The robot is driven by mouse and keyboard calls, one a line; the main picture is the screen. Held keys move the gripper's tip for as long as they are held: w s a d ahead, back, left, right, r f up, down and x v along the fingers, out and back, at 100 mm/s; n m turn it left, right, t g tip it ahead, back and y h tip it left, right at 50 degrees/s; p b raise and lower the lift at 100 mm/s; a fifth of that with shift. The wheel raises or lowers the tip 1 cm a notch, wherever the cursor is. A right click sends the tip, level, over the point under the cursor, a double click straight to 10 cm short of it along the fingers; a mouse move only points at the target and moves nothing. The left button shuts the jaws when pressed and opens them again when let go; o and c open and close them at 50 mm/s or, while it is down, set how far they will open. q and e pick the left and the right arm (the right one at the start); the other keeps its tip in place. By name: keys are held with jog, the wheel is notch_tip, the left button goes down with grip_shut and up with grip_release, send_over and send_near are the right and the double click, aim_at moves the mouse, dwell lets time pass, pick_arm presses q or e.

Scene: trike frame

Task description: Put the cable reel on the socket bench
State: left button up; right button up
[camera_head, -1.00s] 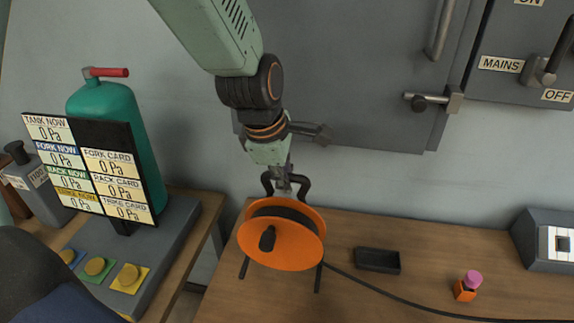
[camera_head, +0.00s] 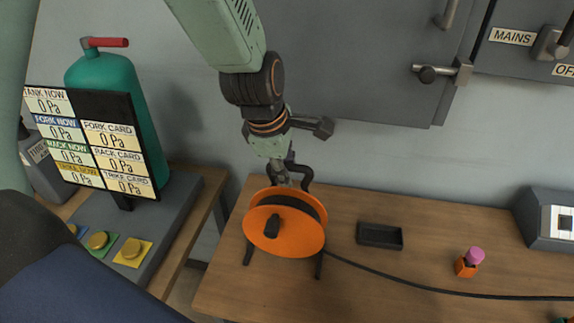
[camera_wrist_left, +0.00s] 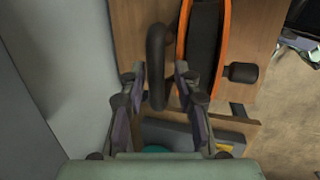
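The orange cable reel (camera_head: 283,230) stands upright on its dark legs over the wooden bench (camera_head: 340,290). Its feet appear to touch the top. It has a black handle at the top and a black hub knob. My left gripper (camera_head: 286,174) is at the handle. In the left wrist view the handle (camera_wrist_left: 156,60) lies between the two fingers (camera_wrist_left: 160,88), which are apart with visible gaps, so the gripper looks open around it. The reel's rim (camera_wrist_left: 223,45) shows there beside the right finger. My right gripper is not in view.
A black cable (camera_head: 430,287) runs right from the reel. A dark tray (camera_head: 380,236), a small orange and pink piece (camera_head: 467,264) and a grey socket box (camera_head: 548,220) are on the bench. A grey cabinet (camera_head: 370,60) hangs behind. A gauge board (camera_head: 92,143) stands left.

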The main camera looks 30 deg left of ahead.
pick_arm(q)
jog(key=shift+o, duration=0.2)
jog(key=shift+w+d, duration=0.15)
jog(key=shift+d, duration=0.1)
jog(key=shift+r, duration=0.35)
jog(key=p+v, duration=0.1)
jog(key=v, duration=0.1)
jog(key=p+v, duration=0.1)
jog(key=v, duration=0.1)
jog(key=shift+a+r, duration=0.25)
jog(key=shift+r, duration=0.1)
jog(key=v, duration=0.6)
jog(key=shift+s+r+p, duration=0.25)
jog(key=shift+s+p, duration=0.15)
jog(key=shift+d, duration=0.1)
